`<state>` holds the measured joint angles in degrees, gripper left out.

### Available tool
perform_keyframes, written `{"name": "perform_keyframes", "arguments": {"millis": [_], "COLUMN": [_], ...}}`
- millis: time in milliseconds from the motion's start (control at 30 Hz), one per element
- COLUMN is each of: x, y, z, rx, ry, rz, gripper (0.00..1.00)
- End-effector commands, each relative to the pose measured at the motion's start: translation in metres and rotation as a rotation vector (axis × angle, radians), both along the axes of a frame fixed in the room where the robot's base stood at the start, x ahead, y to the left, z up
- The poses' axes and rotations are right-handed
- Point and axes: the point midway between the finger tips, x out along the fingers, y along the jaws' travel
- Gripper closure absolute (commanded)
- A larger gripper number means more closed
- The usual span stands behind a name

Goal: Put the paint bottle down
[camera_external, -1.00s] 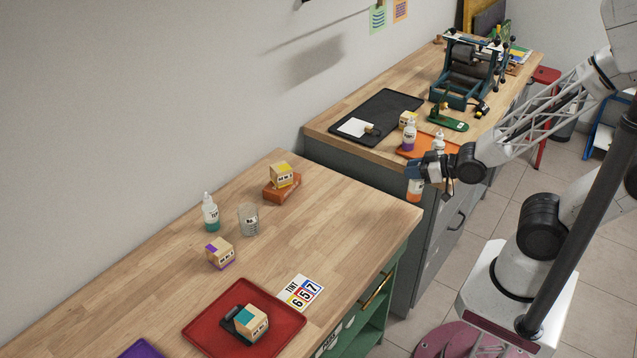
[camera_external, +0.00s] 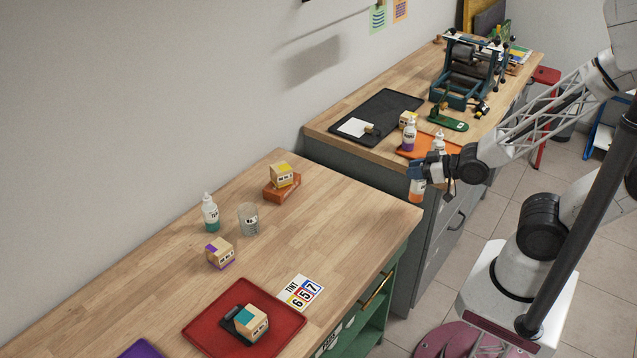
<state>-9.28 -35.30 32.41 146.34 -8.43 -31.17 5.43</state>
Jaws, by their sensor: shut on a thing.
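My gripper (camera_external: 417,174) is shut on a paint bottle (camera_external: 416,191) with orange paint. It holds the bottle in the air beside the front edge of the far workbench, near the orange tray (camera_external: 416,151). The bottle's upper part is hidden by the gripper. A white bottle with purple paint (camera_external: 409,136) stands at the orange tray. Another white bottle (camera_external: 438,143) stands there too, partly hidden behind my gripper. A white bottle with teal paint (camera_external: 210,213) stands on the near workbench.
The near workbench (camera_external: 340,215) has clear wood at its right. It carries a glass beaker (camera_external: 248,219), a purple-marked block (camera_external: 220,253), a yellow block (camera_external: 282,175), a red tray (camera_external: 290,322) and a number card (camera_external: 301,292). A black tray (camera_external: 385,109) and a press (camera_external: 466,75) stand on the far workbench.

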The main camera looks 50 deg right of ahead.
Motion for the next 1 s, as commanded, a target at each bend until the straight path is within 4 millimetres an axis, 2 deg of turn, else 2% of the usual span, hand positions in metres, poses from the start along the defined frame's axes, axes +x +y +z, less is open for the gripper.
{"name": "perform_keyframes", "arguments": {"millis": [167, 367, 567, 1000], "x": [0.006, 0.029, 0.07, 0.182], "y": [0.0, -0.002, -0.007, -0.029], "z": [0.002, 0.011, 0.024, 0.055], "rx": [0.0, 0.001, 0.002, 0.003], "ry": [0.0, 0.0, 0.0, 0.001], "rz": [-0.003, -0.014, -0.035, -0.091], "gripper": [1.0, 1.0, 1.0, 1.0]}}
